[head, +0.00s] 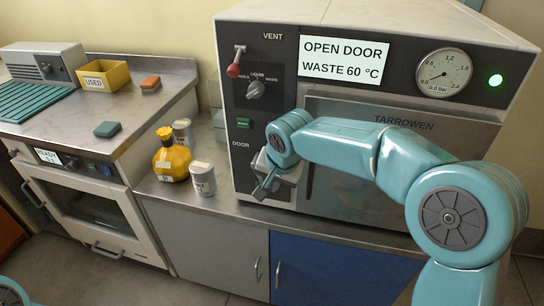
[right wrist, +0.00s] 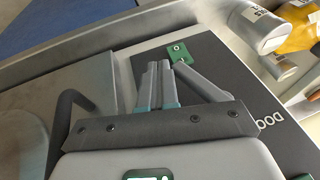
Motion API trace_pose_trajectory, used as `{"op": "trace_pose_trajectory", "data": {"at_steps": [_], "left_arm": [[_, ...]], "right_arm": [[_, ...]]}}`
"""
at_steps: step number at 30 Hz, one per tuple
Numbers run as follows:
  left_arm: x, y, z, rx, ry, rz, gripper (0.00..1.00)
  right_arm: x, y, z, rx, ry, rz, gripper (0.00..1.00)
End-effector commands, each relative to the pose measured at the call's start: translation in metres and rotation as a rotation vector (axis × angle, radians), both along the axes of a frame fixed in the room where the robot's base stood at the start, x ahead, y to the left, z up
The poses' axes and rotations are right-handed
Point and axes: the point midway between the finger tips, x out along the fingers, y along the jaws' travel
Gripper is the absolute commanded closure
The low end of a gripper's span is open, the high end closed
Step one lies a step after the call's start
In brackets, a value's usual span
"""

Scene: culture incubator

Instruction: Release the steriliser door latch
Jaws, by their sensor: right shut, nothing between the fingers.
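The steriliser (head: 262,35) stands on the counter at the right, its grey door (head: 350,190) looking shut. Its sign (head: 345,58) reads "OPEN DOOR WASTE 60 °C". My right gripper (head: 262,186) is at the lower part of the control panel, below the DOOR label, and covers much of that area in the head view. In the right wrist view its fingers (right wrist: 158,72) are shut and empty. A grey slanted bar, apparently the latch lever (right wrist: 203,82), lies just right of them by a green mark (right wrist: 181,52); I cannot tell whether they touch. My left gripper is out of view.
The dark door handle (right wrist: 62,125) is left of my fingers in the wrist view. A yellow bottle (head: 172,160) and a white pot (head: 202,179) stand left of the steriliser.

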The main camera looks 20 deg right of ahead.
Motion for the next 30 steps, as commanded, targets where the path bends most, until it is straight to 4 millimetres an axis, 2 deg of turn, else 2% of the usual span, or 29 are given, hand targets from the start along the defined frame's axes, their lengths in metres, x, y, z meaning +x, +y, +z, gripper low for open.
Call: {"op": "trace_pose_trajectory", "data": {"at_steps": [12,23,26,30], "left_arm": [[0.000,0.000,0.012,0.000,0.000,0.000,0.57],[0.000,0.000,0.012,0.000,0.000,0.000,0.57],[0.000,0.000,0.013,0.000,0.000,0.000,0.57],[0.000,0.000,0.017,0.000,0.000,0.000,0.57]], "right_arm": [[0.000,0.000,0.016,0.000,-0.001,0.000,1.00],[0.000,0.000,0.017,0.001,-0.001,0.000,1.00],[-0.002,0.000,0.023,0.000,-0.003,0.000,1.00],[-0.010,-0.001,0.046,0.000,-0.005,0.001,1.00]]}}
